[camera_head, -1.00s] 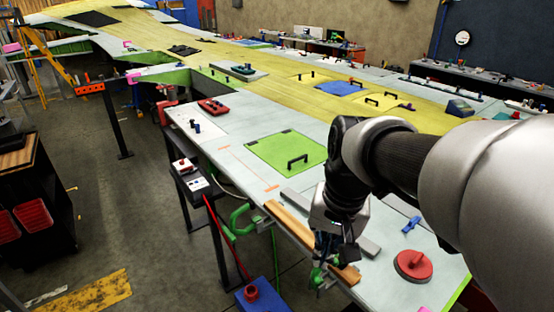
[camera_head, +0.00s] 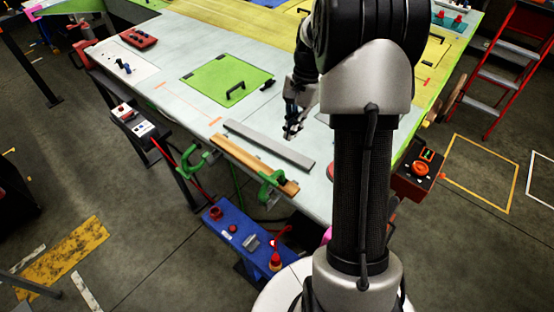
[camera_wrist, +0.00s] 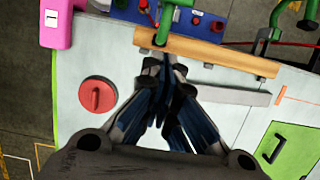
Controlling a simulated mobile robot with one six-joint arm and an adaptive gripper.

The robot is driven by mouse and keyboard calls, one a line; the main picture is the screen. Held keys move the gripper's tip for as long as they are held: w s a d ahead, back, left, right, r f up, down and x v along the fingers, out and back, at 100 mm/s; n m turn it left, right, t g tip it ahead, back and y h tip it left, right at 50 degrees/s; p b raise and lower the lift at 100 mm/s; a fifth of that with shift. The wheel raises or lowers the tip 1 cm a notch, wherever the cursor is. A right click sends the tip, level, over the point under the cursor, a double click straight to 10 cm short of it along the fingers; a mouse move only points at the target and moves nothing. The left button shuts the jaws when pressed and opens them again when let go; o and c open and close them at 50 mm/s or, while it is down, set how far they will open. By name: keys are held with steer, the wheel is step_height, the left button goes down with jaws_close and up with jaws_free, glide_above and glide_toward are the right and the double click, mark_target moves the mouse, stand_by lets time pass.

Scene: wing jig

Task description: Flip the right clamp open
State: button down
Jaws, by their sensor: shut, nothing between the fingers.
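The right clamp (camera_head: 270,186) is green and sits on the table's near edge at the right end of a wooden strip (camera_head: 235,157). It also shows at the top of the wrist view (camera_wrist: 168,20), partly cut off by the frame. I cannot tell whether its handle is flipped open. My gripper (camera_head: 292,131) is shut and empty, over the pale panel behind the grey bar, apart from the right clamp in the head view. In the wrist view its dark fingers (camera_wrist: 166,65) point toward the strip.
A grey bar (camera_head: 270,145) lies behind the wooden strip. A green hatch with a black handle (camera_head: 215,78) is further back. A red round knob (camera_wrist: 98,95) stands on the panel. A blue box with buttons (camera_head: 235,235) stands below the near edge.

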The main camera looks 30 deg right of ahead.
mark_target(274, 175)
steer(key=shift+s+a+f+p, duration=0.1)
steer(key=shift+s+a+f, duration=0.25)
steer(key=shift+a+f, duration=1)
steer(key=shift+s+a+f+p, duration=0.15)
steer(key=shift+s+a+f, duration=0.4)
steer(key=shift+f, duration=1.3)
steer(key=shift+s+a+f+p, duration=0.1)
steer(key=shift+s+a+f, duration=0.1)
steer(key=shift+a+f, duration=1.2)
steer(key=shift+d+f, duration=0.1)
steer(key=shift+f, duration=0.05)
steer(key=shift+s+a+h, duration=0.2)
steer(key=shift+a+h, duration=0.15)
steer(key=shift+h, duration=0.05)
